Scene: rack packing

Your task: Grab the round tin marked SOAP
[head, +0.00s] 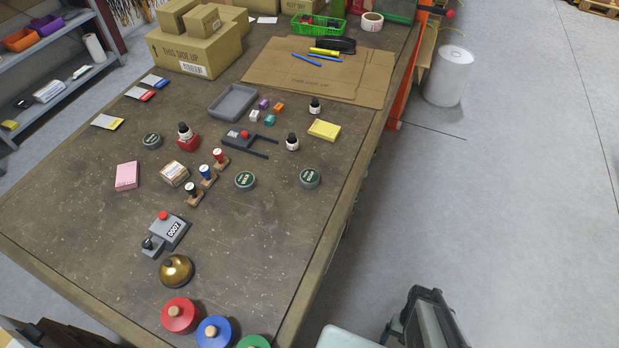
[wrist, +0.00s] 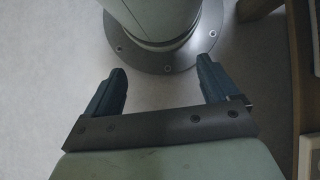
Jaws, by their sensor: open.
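Three round, dark tins with green lids and pale lettering stand on the workbench in the head view. One tin (head: 152,141) is at the left, one tin (head: 245,181) is near the middle, and one tin (head: 309,178) is nearer the right edge. The lettering is too small for me to tell surely which one reads SOAP. My gripper (wrist: 162,68) is open and empty in the wrist view, its two dark fingers spread over the grey floor and my round base. It is away from the tins, and none shows in the wrist view.
The workbench (head: 100,215) also holds stamps (head: 207,174), small dark bottles (head: 292,142), a yellow note pad (head: 324,130), a grey tray (head: 233,102), a numbering device (head: 172,229), a brass bell (head: 176,271) and coloured round knobbed pieces (head: 180,315). Cardboard boxes (head: 195,50) stand at the back. Bare bench lies in front of the two right tins.

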